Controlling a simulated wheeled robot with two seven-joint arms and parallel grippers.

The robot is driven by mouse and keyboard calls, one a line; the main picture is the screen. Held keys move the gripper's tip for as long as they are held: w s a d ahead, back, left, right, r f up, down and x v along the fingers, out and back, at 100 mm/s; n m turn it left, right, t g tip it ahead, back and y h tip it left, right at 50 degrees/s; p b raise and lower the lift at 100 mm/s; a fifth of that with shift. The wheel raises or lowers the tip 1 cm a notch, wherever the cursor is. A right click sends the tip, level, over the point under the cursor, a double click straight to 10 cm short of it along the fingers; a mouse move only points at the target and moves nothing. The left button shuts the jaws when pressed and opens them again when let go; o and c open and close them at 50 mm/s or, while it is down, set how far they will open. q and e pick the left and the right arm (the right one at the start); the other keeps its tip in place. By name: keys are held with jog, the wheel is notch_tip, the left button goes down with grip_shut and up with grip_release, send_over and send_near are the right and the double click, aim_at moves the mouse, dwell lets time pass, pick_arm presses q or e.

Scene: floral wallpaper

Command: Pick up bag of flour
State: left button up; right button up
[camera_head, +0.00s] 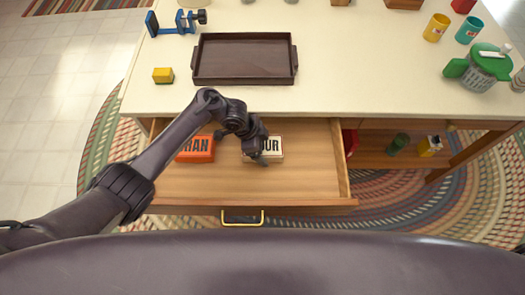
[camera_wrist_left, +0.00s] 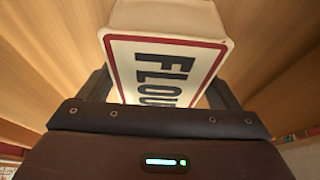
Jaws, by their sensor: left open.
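The bag of flour (camera_head: 272,147), white with dark letters and a red-edged label, lies in the open wooden drawer (camera_head: 190,188). In the left wrist view the bag of flour (camera_wrist_left: 165,62) shows its "FLOU" lettering and reaches down between the fingers. My left gripper (camera_head: 262,157) is over the left part of the bag in the head view. In the left wrist view my left gripper (camera_wrist_left: 160,95) is open, with one finger on each side of the bag. Whether the fingers touch it is unclear. My right gripper is not in view.
An orange-red box (camera_head: 197,149) lies left of the flour in the drawer. The table above holds a dark tray (camera_head: 245,59), a yellow block (camera_head: 163,75), a blue clamp (camera_head: 175,24) and a green-lidded jar (camera_head: 482,67). The drawer's front is clear.

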pick_arm(q)
jog(key=shift+r, duration=0.1)
jog(key=c, duration=0.5)
notch_tip(320, 180, up, 13)
jog(key=p, duration=1.3)
jog(key=shift+c, duration=0.2)
